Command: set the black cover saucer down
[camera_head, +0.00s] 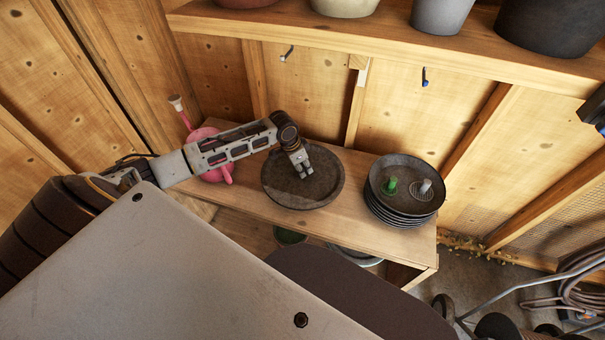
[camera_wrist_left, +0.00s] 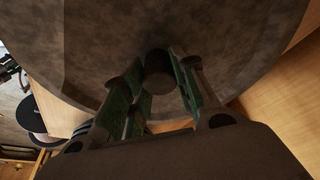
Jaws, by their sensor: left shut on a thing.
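The black cover saucer (camera_head: 275,186) is a wide dark round dish over the left-middle of the wooden bench. My left gripper (camera_head: 304,172) reaches down onto its middle. In the left wrist view my left gripper (camera_wrist_left: 160,95) is shut on a short round knob (camera_wrist_left: 158,72) at the saucer's centre. The saucer's dark, mottled face (camera_wrist_left: 225,35) fills the top of that view. It looks roughly level. I cannot tell whether its underside touches the bench. My right gripper is not in view.
The wooden bench (camera_head: 358,165) has a narrow bare strip between the saucer and a stack of dark saucers (camera_head: 400,219) at right. A green item (camera_head: 390,187) and a pale item (camera_head: 425,186) sit on the stack. A pink watering can (camera_head: 212,174) stands left. A shelf with pots (camera_head: 437,15) is above.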

